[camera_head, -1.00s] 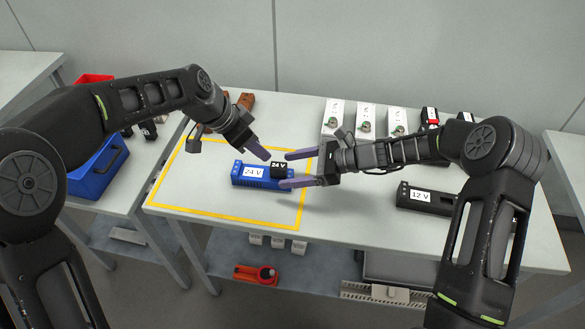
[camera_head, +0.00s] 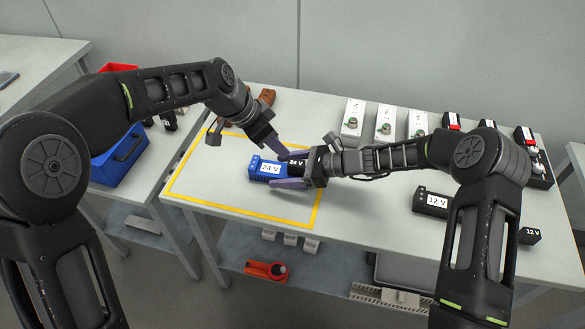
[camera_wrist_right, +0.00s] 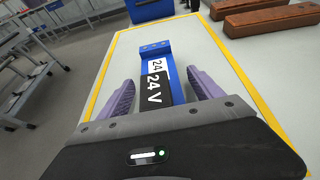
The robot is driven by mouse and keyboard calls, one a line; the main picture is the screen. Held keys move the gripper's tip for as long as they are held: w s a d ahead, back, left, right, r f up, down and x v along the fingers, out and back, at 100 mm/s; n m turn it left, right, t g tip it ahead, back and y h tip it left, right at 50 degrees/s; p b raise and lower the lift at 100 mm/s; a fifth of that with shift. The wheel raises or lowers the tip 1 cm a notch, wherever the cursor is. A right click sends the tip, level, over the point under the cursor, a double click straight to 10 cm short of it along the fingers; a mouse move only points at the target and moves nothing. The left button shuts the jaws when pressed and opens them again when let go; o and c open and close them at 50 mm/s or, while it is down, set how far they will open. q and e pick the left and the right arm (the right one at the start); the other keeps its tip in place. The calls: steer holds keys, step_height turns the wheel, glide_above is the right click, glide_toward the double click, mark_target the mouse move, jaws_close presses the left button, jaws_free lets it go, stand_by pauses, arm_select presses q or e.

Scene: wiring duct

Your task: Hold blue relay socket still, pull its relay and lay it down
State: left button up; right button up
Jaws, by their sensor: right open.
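The blue relay socket (camera_head: 258,169) with a 24 V label stands inside the yellow outline on the table. Its black 24 V relay (camera_head: 297,162) sits on the socket's right part. In the right wrist view the relay (camera_wrist_right: 156,90) lies between the two purple fingers of my right gripper (camera_wrist_right: 158,92). That gripper (camera_head: 291,170) is open, with one finger on each side of the relay and a visible gap to each. My left gripper (camera_head: 280,149) is just behind the socket, pointing down toward it. Its fingers overlap in view, so its opening and any contact are unclear.
A black 12 V socket (camera_head: 432,203) and a small black 12 V block (camera_head: 530,235) are at the right. White boxes (camera_head: 352,120) line the back. Brown blocks (camera_wrist_right: 271,19) lie behind the outline. A blue bin (camera_head: 120,160) is left. The outlined area's front is clear.

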jaws_close()
stand_by(1.4)
stand_by(0.5)
